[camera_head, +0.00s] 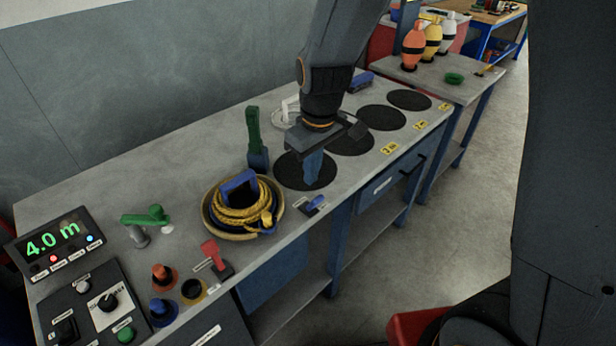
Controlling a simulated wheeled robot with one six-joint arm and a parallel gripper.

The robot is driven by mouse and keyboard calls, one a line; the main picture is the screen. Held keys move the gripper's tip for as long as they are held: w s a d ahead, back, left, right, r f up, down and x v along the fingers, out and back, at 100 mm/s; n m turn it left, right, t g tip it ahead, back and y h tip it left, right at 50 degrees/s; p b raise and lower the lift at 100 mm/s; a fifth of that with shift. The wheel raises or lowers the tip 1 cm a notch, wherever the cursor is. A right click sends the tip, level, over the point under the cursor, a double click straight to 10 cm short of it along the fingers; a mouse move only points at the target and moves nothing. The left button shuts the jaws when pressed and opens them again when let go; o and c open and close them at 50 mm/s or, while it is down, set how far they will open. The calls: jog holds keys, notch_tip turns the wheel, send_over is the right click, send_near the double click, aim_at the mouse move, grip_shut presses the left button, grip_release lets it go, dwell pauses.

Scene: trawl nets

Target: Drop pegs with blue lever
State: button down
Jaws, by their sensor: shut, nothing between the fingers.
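My gripper (314,181) points down just behind the lever, over the nearest black disc (290,178). Its blue-grey fingers are together with nothing between them. The fingertips look apart from the lever, though their exact height is hard to tell. I cannot clearly make out any pegs. My wrist and fingers hide part of the disc and bench behind.
A bowl (211,222) of yellow rope stands left of my gripper, with a green-handled tool (254,135) behind it. A red lever (213,256), several knobs and a display reading 4.0 m (53,241) are farther left. More black discs (381,118) lie right.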

jog(key=s+d+r+b, duration=0.1)
jog(key=s+d+r, duration=0.2)
jog(key=r, duration=0.1)
jog(key=shift+s+d, duration=0.2)
jog(key=shift+s, duration=0.1)
jog(key=shift+d, duration=0.1)
jog(key=s+d+f+m+b, duration=0.1)
jog(key=s+d+f+m, duration=0.1)
jog(key=d+m, duration=0.2)
jog(key=s+d+f+m+b, duration=0.1)
jog(key=s+d+f+m, duration=0.1)
jog(key=d, duration=0.5)
jog(key=shift+s+m+h, duration=0.3)
jog(key=shift+s+m, duration=0.45)
jog(key=shift+m, duration=0.15)
